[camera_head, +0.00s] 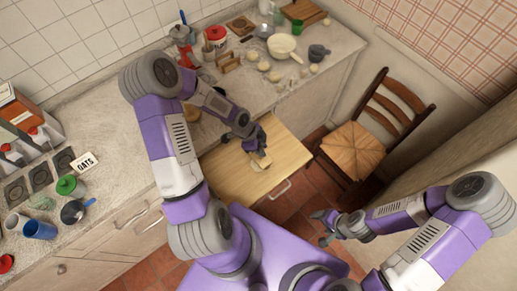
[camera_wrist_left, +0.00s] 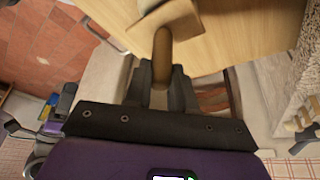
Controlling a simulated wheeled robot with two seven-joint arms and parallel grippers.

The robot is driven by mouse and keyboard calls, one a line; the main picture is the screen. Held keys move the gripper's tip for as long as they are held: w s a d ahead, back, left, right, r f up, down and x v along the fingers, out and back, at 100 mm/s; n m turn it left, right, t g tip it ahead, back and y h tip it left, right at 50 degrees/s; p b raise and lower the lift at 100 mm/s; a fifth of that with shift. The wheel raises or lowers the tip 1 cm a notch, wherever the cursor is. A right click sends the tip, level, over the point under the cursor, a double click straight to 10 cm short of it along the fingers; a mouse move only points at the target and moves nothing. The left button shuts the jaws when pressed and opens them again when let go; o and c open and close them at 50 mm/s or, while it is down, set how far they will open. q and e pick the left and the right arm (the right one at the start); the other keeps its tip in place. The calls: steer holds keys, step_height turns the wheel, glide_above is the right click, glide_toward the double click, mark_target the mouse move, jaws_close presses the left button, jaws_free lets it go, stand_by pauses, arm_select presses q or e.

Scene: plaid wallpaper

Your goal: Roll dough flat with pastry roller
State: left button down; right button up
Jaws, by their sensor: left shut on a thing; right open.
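My left gripper (camera_head: 254,146) is over a light wooden pull-out board (camera_head: 222,170). It is shut on the brown handle of the pastry roller (camera_wrist_left: 163,47), with the fingers on either side of the handle in the left wrist view. The roller's pale body is at that view's top edge, over the board. In the head view a small pale piece (camera_head: 261,163) shows just below the gripper; I cannot tell whether it is roller or dough. No dough shows clearly. My right gripper (camera_head: 329,228) is open and empty, low at the right, away from the board.
The counter (camera_head: 120,130) runs behind and left of the board. Bowls, jars, a red moka pot (camera_head: 181,36) and several pale round lumps stand at its back. Cups and a blue mug (camera_head: 39,230) are at the left. A chair (camera_head: 354,148) stands right of the board.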

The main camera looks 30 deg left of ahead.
stand_by(0.3)
arm_select(q)
step_height(320, 180, up, 7)
steer(key=p, duration=0.6)
stand_by(0.4)
